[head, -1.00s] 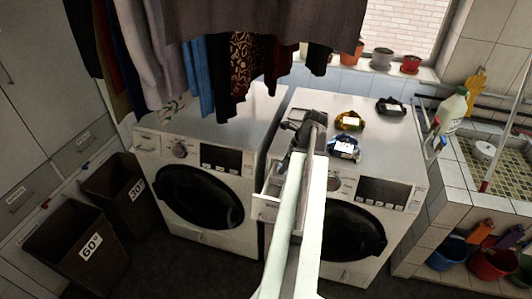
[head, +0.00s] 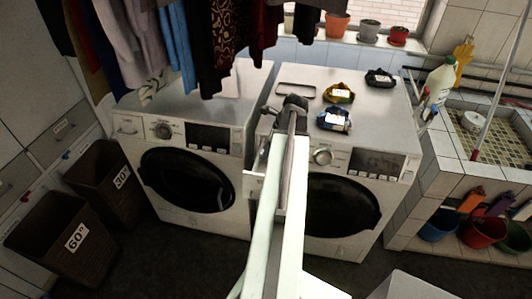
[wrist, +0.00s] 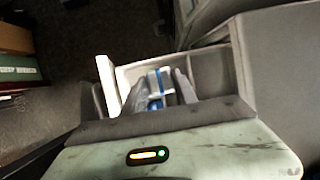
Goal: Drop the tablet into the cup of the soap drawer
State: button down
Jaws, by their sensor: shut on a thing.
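The tablet (wrist: 157,86), blue and white, is held upright between the two grey fingers of my gripper (wrist: 160,92) in the wrist view. My gripper is shut on it. The soap drawer (wrist: 105,82) is pulled out below, with a pale front at left and a divider right of the tablet. The tablet appears over the larger compartment left of that divider; its height above the floor of the drawer is hard to tell. In the head view the drawer (head: 253,184) sticks out at the right washer's upper left, partly hidden by my arm.
Yellow (head: 338,93), blue (head: 334,120) and black (head: 380,78) packs lie on the right washer (head: 385,215). The left washer (head: 190,130) stands beside it. Clothes (head: 180,45) hang above. A tiled sink (head: 485,140) is at right, two baskets (head: 50,240) at left.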

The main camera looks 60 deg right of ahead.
jog(key=c, duration=0.9)
grip_release()
jog(key=shift+r, duration=0.1)
jog(key=a+p+v, duration=0.1)
jog(key=p+v, duration=0.6)
jog(key=shift+d+r, duration=0.3)
jog(key=shift+d, duration=0.25)
jog(key=shift+s, duration=0.15)
